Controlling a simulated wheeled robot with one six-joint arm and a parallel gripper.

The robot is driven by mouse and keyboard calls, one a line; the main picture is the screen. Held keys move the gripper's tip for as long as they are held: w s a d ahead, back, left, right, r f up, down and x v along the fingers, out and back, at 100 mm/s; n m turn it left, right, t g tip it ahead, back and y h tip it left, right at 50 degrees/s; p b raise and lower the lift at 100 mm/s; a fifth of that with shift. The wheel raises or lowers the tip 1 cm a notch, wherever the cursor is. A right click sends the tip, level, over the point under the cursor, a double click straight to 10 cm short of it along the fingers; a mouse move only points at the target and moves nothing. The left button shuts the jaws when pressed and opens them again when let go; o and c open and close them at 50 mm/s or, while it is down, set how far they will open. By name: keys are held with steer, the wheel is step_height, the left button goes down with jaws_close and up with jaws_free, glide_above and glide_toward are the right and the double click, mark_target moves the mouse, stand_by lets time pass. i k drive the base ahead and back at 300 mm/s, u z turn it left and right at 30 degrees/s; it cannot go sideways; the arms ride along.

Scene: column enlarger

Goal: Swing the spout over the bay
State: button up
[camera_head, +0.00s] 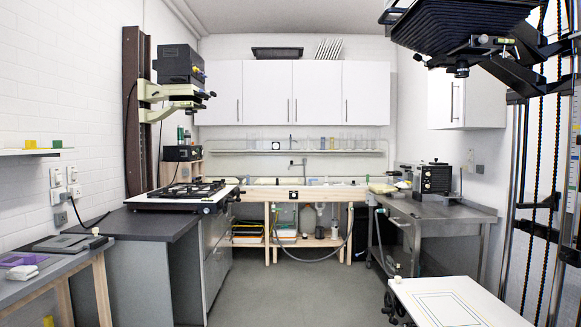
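A long wood-framed sink bench (330,195) stands against the back wall, with white basins set in its top. A small, thin tap-like fitting (303,162) shows on the wall above the middle of the bench. It may be the spout, but it is too small to tell which way it points. I cannot tell which part of the bench is the bay. No part of my gripper shows in this view.
The grey floor (270,285) in the middle is clear up to the sink bench. A dark-topped counter (150,222) with an enlarger stands left, a steel table (440,210) right. A large enlarger's white baseboard (450,305) juts in at the front right.

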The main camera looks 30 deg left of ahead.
mark_target(292, 162)
steer(key=z, duration=0.55)
steer(key=k, duration=0.65)
steer(key=z, duration=0.05)
steer(key=i, duration=1.2)
steer(key=u, duration=1.55)
steer(key=i, duration=1.7)
steer(key=u, duration=0.75)
steer(key=i, duration=3.8)
steer(key=z, duration=0.5)
steer(key=i, duration=1.7)
steer(key=z, duration=0.7)
steer(key=i, duration=1.1)
steer(key=z, duration=0.35)
